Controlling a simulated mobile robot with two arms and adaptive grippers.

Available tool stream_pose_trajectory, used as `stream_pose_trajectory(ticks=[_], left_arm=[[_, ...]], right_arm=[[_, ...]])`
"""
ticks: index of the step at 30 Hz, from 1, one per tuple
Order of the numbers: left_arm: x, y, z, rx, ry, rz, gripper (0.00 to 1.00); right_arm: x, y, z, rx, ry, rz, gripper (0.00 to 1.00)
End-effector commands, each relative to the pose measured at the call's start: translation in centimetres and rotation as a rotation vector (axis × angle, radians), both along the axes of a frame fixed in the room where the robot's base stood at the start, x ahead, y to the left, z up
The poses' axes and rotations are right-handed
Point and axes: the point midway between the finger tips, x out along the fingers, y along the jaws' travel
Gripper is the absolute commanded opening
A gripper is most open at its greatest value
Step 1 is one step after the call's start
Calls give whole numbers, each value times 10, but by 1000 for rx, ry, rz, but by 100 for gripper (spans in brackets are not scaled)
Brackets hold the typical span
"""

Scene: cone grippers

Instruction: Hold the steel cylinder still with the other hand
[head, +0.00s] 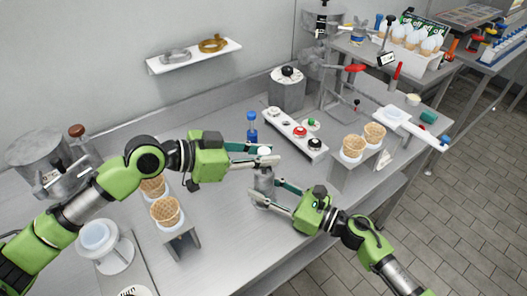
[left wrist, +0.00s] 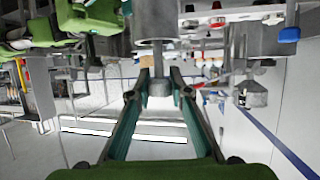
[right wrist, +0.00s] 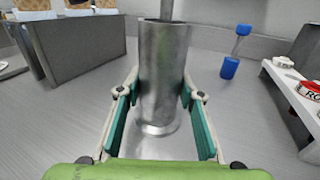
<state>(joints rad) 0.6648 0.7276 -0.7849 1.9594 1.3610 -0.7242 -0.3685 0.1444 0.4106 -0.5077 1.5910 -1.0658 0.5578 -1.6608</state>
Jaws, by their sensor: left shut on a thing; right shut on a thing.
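The steel cylinder (head: 264,182) stands upright on the steel table near the middle of the head view. In the right wrist view the cylinder (right wrist: 163,75) fills the space between the fingers, with a grey rod (right wrist: 166,9) in its open top. My right gripper (head: 263,193) is shut on the cylinder's sides. My left gripper (head: 268,157) is above it, shut on the pale knob (head: 264,150) at the rod's end. In the left wrist view, which looks inverted, the knob (left wrist: 159,88) sits between the fingertips and the rod (left wrist: 157,58) runs to the cylinder (left wrist: 155,18).
A blue-handled tool (head: 252,130) stands just behind the cylinder. A white panel with coloured knobs (head: 285,125) lies behind right. Waffle cones in stands (head: 352,147) are at right and more cones (head: 166,212) at left. Bare table lies in front of the cylinder.

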Motion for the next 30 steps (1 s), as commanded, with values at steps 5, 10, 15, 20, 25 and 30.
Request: stream_pose_trajectory(ticks=[5, 10, 15, 20, 25, 30], left_arm=[[0, 0, -4, -1, 0, -1, 0], [0, 0, -8, -2, 0, -1, 0], [0, 0, -11, -2, 0, -1, 0], [0, 0, -15, -2, 0, -1, 0], [0, 0, -19, -1, 0, -1, 0], [0, 0, -20, -1, 0, -1, 37]], right_arm=[[-1, 0, -1, 0, 4, 2, 0], [-1, 0, -1, 0, 4, 2, 0], [-1, 0, -1, 0, 4, 2, 0], [-1, 0, -1, 0, 4, 2, 0], [-1, 0, -1, 0, 4, 2, 0], [-1, 0, -1, 0, 4, 2, 0]])
